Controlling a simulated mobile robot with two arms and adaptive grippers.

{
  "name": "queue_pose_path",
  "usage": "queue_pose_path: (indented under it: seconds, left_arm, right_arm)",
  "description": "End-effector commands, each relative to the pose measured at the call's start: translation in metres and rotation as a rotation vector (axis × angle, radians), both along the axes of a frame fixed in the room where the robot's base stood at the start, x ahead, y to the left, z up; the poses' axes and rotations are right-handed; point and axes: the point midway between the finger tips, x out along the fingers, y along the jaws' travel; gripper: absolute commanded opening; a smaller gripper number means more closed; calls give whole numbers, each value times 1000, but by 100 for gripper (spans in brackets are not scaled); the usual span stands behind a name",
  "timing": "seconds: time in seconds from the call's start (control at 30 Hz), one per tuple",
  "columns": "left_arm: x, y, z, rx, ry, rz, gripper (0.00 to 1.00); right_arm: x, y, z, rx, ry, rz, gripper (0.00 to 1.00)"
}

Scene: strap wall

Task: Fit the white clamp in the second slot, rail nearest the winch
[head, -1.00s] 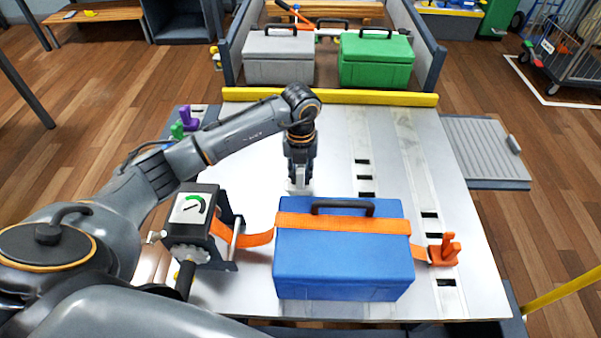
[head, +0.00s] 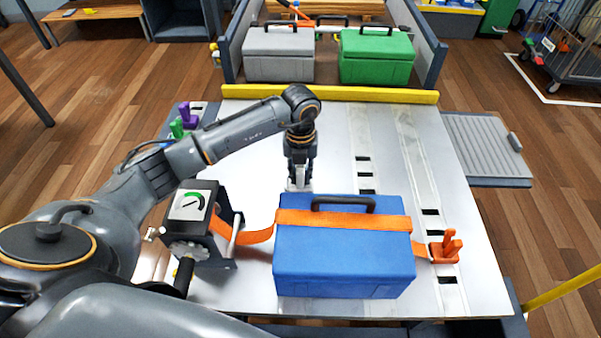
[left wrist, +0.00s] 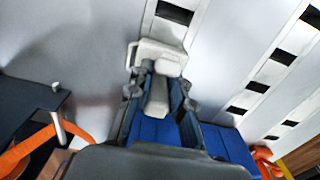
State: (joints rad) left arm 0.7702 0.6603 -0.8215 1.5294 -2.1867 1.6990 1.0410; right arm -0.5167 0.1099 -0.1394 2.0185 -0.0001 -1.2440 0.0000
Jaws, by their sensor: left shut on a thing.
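My left gripper (head: 299,184) points down at the bed behind the blue box. It is shut on the white clamp, which shows as a pale block in the left wrist view (left wrist: 158,58) and only partly in the head view. In the left wrist view the clamp lies over the leftmost rail (left wrist: 196,22), with a dark slot (left wrist: 175,12) just beyond it. I cannot tell whether the clamp touches the rail. The arm hides most of this rail in the head view. The winch (head: 197,213) stands left of the box. My right gripper is not in view.
The blue box (head: 343,260) sits close in front of the gripper, under an orange strap (head: 345,220) running to an orange clamp (head: 446,248). Slotted middle (head: 361,135) and right rails (head: 412,150) lie to the right. A yellow bar (head: 330,95) crosses behind.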

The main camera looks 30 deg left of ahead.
Motion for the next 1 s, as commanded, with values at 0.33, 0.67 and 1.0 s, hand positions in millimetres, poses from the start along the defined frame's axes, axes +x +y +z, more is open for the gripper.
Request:
queue_pose_path:
  seconds: [0.33,0.67,1.0]
  left_arm:
    - [0,0,-1,0,-1,0,0]
    - [0,0,-1,0,0,0,47]
    - [1,0,26,1,-4,-2,47]
  right_arm:
    - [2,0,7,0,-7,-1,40]
    - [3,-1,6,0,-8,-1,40]
    - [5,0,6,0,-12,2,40]
